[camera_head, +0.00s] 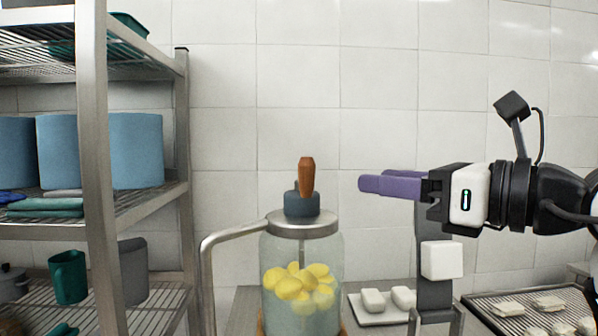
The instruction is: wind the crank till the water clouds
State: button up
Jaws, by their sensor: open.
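A glass jar (301,255) with a metal lid (302,224) stands on the counter in the middle of the head view. It holds pale, fairly clear water and several yellow round pieces (290,288). A dark blue-grey crank hub (301,204) sits on the lid, with an upright orange-brown handle (306,176) on top. My gripper (366,184), with purple fingers, is to the right of the handle at about its height. It is open and empty, apart from the handle. The jar's base is partly cut off by the frame.
A metal shelf rack (95,190) with blue bins and green jugs stands on the left. A curved metal rail (222,240) runs close to the jar's left side. A white tray (385,315) with pale blocks lies right of the jar. A perforated tray (530,312) is at far right.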

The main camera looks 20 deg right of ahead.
aim_at(313, 174)
jog(key=p+x, duration=0.2)
jog(key=x, duration=1.1)
jog(key=shift+a+p, duration=0.1)
jog(key=shift+p, duration=0.3)
jog(key=shift+f, duration=0.1)
grip_shut()
